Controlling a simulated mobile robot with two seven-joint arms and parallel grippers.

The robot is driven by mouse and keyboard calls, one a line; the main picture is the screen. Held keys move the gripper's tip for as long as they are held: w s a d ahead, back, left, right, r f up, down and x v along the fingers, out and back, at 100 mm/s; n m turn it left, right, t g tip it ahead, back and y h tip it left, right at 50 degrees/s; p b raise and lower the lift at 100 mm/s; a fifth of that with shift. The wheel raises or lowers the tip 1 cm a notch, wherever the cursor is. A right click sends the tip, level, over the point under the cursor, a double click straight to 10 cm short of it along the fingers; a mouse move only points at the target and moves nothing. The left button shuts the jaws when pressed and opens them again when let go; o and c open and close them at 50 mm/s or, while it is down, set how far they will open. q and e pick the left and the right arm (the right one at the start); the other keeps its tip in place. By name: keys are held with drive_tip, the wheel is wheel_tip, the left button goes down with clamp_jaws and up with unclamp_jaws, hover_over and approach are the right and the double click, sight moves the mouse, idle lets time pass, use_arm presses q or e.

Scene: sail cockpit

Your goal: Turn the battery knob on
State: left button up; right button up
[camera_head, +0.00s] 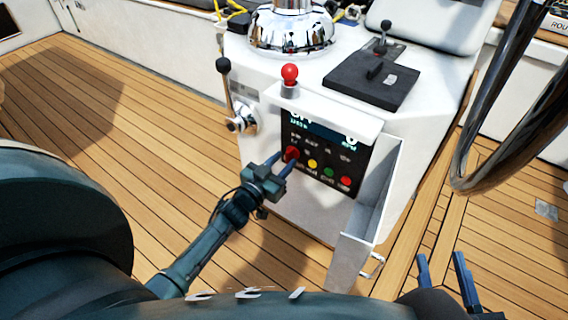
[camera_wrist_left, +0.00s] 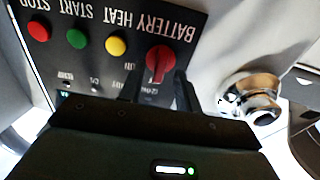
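The red battery knob (camera_head: 291,153) is on the dark control panel (camera_head: 322,140) on the front of the white console. The left wrist view shows the panel upside down, with the knob (camera_wrist_left: 160,59) under the word BATTERY and its raised grip roughly upright in the picture. My left gripper (camera_head: 284,158) is at the knob, its fingers apart on either side of it; the fingers also show in the left wrist view (camera_wrist_left: 159,82). I cannot tell whether they touch it. My right gripper (camera_head: 440,262) is open and empty at the lower right, away from the console.
Yellow (camera_head: 312,163), green (camera_head: 328,171) and red (camera_head: 345,181) buttons sit beside the knob. An open white cover (camera_head: 378,190) stands right of the panel. A red-topped lever (camera_head: 289,75) and a black-knobbed lever (camera_head: 224,68) stand nearby. The wood deck at left is clear.

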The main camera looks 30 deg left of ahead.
use_arm(q)
drive_tip(key=shift+w+d, duration=0.1)
drive_tip(key=shift+w, duration=0.45)
clamp_jaws()
